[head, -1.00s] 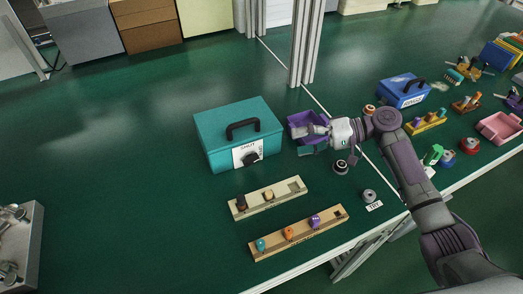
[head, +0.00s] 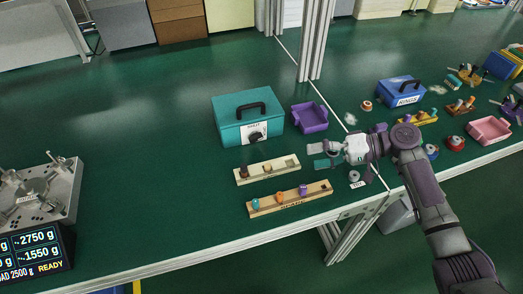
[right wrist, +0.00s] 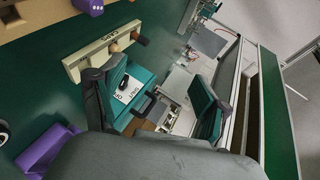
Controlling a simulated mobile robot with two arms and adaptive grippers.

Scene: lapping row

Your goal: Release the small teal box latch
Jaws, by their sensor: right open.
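The small teal box (head: 230,132) stands closed on the green table, with a black handle on its lid. Its front carries a white label and a dark latch (head: 257,138); whether the latch is fastened is too small to tell. My right gripper (head: 318,155) is open and empty, to the right of the box and slightly nearer the table's front edge, apart from it. In the right wrist view the box (right wrist: 146,78), its label and dark latch (right wrist: 139,104) appear between the open teal-padded fingers (right wrist: 163,92). My left gripper is not in view.
A purple tray (head: 310,119) stands right of the box. Two wooden peg boards (head: 270,176) lie in front of it. A blue box (head: 400,92), a pink tray (head: 489,131) and small parts fill the right side. A metal fixture (head: 48,190) stands at left. Table left of the box is clear.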

